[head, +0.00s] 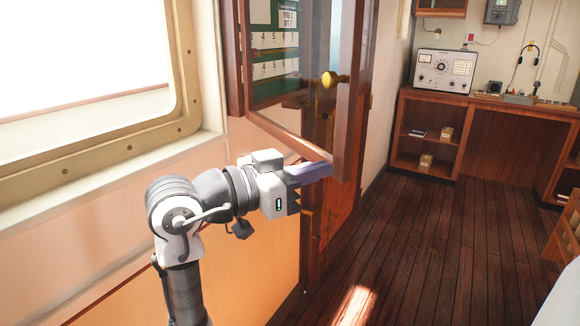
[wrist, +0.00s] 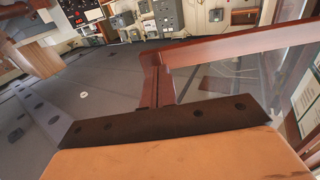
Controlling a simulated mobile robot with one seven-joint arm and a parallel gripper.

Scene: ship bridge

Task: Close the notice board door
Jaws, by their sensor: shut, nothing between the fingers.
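The notice board door (head: 349,110) is a dark reddish wood frame around a glass pane, with a brass knob (head: 330,79) near its free edge. It stands open, swung out from the wall. The green notice board (head: 273,52) with white sheets shows behind the glass. My gripper (head: 322,171) is shut and empty, at the lower free corner of the door. I cannot tell whether it touches the wood. In the wrist view the door's frame corner (wrist: 155,82) stands just beyond the gripper, with its rail and glass running to the right.
A large window (head: 90,60) is on the left wall, above an orange panel. A wooden desk (head: 490,106) with a grey radio set (head: 443,69) stands at the back right. The plank floor (head: 430,235) is clear in the middle.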

